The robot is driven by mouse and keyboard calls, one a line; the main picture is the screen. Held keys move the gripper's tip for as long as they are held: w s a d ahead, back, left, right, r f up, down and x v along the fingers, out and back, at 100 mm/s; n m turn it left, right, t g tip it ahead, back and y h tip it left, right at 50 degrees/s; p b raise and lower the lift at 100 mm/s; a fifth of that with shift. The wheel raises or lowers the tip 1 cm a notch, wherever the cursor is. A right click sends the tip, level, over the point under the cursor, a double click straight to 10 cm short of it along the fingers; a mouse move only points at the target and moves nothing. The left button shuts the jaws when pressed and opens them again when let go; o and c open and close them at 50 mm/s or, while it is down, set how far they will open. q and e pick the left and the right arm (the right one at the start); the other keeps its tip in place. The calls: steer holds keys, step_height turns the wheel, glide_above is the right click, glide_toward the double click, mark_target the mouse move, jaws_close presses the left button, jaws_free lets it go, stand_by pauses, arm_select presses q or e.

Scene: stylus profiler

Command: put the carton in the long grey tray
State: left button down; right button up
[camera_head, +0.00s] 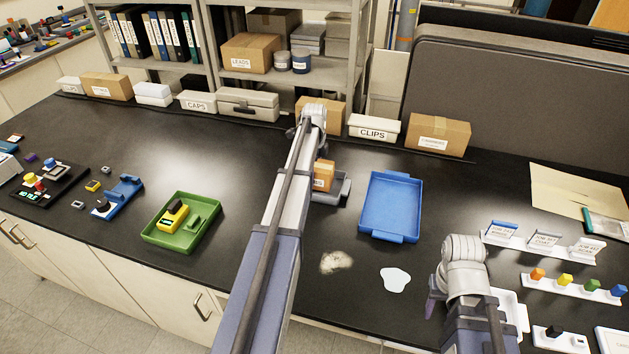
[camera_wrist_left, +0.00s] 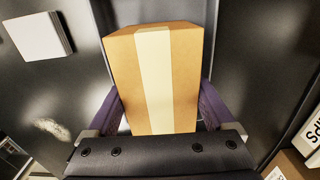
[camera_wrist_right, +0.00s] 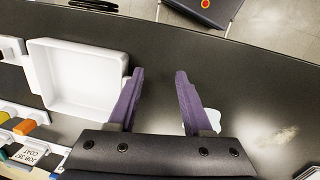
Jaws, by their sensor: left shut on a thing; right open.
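The carton (camera_head: 323,175) is a small orange-brown box with a pale tape strip. In the left wrist view the carton (camera_wrist_left: 180,75) stands between the purple fingers of my left gripper (camera_wrist_left: 158,108), which is shut on it. The long grey tray (camera_head: 341,190) is partly hidden behind my left arm in the head view. The carton is over or inside it; I cannot tell whether it touches the tray floor. Grey tray walls (camera_wrist_left: 222,50) show around the carton in the left wrist view. My right gripper (camera_wrist_right: 155,98) is open and empty, near the front of the bench.
A blue tray (camera_head: 417,213) lies right of the grey tray. A green tray (camera_head: 205,238) with a yellow device is at the left. A white tray (camera_wrist_right: 122,65) is beside my right gripper. A pale powder patch (camera_head: 335,262) and white puddle (camera_head: 395,279) lie in front.

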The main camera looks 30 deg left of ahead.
arm_select(q)
steer(key=shift+f+b, duration=0.3)
steer(key=shift+f, duration=0.45)
arm_select(e)
steer(key=shift+f, duration=0.8)
arm_select(q)
steer(key=shift+f, duration=0.2)
arm_select(e)
steer(key=shift+f, duration=0.2)
arm_select(q)
jaws_free()
arm_select(e)
steer(key=shift+r, duration=0.1)
arm_select(q)
steer(key=shift+r, duration=0.1)
step_height(320, 180, up, 12)
steer(key=p, duration=1.2)
steer(key=shift+r, duration=0.2)
arm_select(e)
step_height(320, 180, up, 12)
steer(key=shift+r, duration=0.15)
arm_select(q)
steer(key=shift+f, duration=0.1)
